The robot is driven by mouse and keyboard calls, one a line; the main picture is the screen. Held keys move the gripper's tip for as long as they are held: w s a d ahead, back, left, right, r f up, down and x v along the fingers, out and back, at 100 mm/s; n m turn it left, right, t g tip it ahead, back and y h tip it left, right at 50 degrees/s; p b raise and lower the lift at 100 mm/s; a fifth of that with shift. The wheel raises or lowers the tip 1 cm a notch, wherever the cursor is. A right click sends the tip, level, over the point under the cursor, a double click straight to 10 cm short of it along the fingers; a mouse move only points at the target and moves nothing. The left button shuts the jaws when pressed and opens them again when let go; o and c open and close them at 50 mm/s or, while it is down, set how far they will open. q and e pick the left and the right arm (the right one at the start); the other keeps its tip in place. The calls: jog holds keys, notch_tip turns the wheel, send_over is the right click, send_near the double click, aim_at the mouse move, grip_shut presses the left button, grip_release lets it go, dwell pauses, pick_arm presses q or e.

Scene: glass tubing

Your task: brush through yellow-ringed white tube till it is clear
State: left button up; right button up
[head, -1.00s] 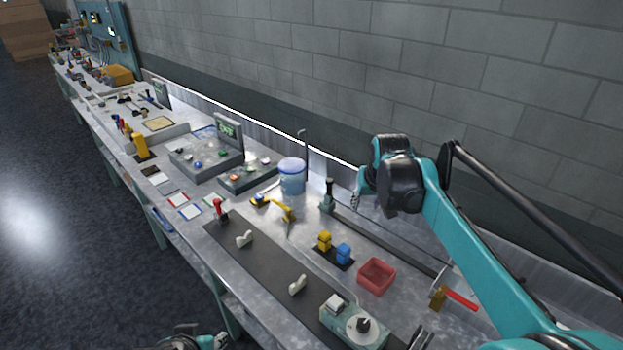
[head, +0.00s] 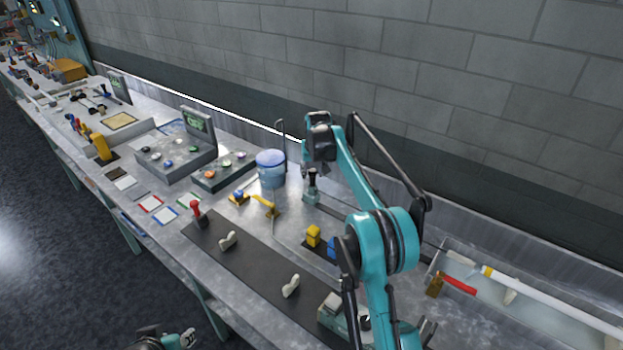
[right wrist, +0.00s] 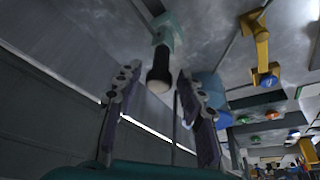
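The white tube (head: 560,302) with a yellow ring (head: 487,271) lies in a pale trough at the right of the head view; its far right end is out of frame. A black upright handle on a teal block (head: 311,196) stands at the near end of a dark rail behind the bench middle. In the right wrist view the black handle (right wrist: 160,68) lies between the fingers of my right gripper (right wrist: 157,75), which is open, with gaps on both sides. In the head view my right gripper (head: 311,170) is at this handle. My left gripper (head: 180,340) is at the bottom edge, mostly cut off.
A blue-lidded bucket (head: 271,168) stands close left of the handle. A yellow hook stand (head: 265,206), a yellow block (head: 313,235) and a red-handled valve (head: 457,284) are nearby. A dark mat (head: 256,262) with white cradles runs along the front. My right arm hides part of the bench.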

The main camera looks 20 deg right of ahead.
aim_at(312, 186)
jog(key=shift+b+x, duration=0.3)
jog(key=shift+x, duration=1.3)
grip_shut()
